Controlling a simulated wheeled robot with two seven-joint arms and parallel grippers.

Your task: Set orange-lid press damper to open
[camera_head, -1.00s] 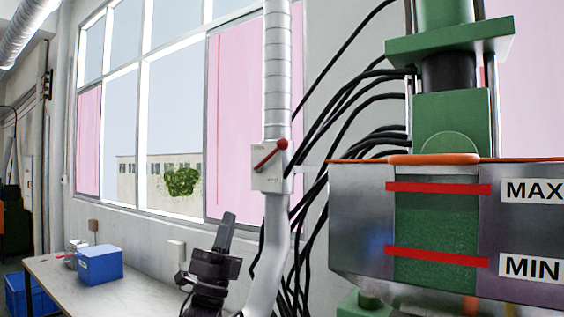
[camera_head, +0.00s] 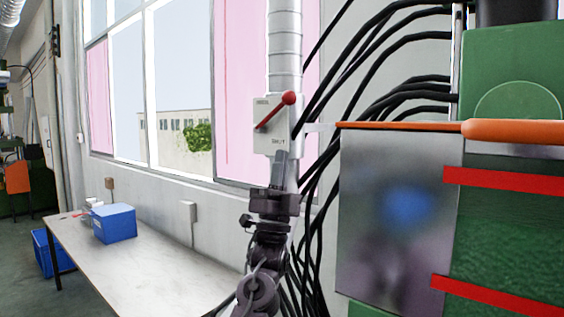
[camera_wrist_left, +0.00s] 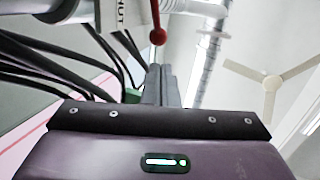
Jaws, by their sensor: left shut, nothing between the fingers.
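The damper box (camera_head: 265,139) is a white plate on the grey duct beside the orange-lidded press (camera_head: 400,215). Its red lever (camera_head: 275,113) slants up to the right and ends in a round red knob (camera_head: 289,98). "SHUT" is lettered at the plate's lower right; the upper-left lettering is too small to read surely. My left gripper (camera_head: 279,157) is shut and empty, pointing up just below the plate, under the knob. In the left wrist view, the shut fingers (camera_wrist_left: 159,72) point toward the red knob (camera_wrist_left: 158,36), with a visible gap. My right gripper is not in view.
Black cables (camera_head: 395,90) hang between the duct and the press, close to my left arm. A table (camera_head: 150,270) with a blue box (camera_head: 114,223) stands at left by the windows. The wall behind the gripper carries a small socket box (camera_head: 188,210).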

